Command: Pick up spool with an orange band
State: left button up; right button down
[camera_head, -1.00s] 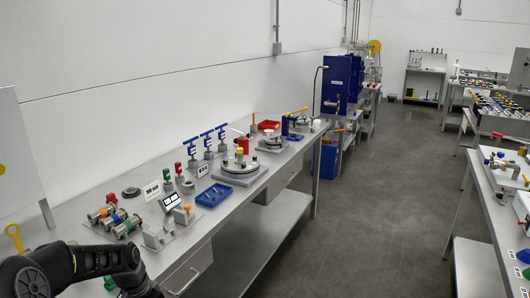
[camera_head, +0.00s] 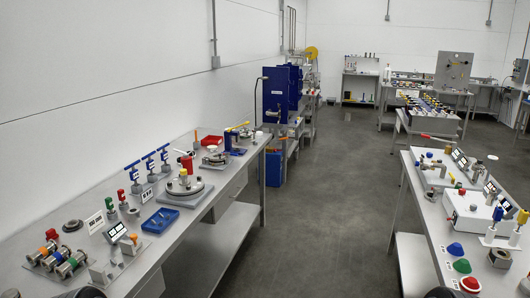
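The spool with an orange band (camera_head: 42,252) lies on its side on a grey plate at the near left of the left bench (camera_head: 185,237). It is a metal cylinder with flanged ends. A spool with a blue band (camera_head: 56,259) and one with a green band (camera_head: 71,266) lie beside it, nearer to me. Neither gripper shows; only dark bits of my arms appear at the bottom edge.
A blue tray (camera_head: 160,221), a round flanged lid (camera_head: 185,187) and small stands with blue handles (camera_head: 149,165) stand along the left bench. A right bench (camera_head: 418,213) holds coloured cones and fittings. The grey floor between the benches is clear.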

aim_at(34, 257)
jog(key=u, duration=1.5)
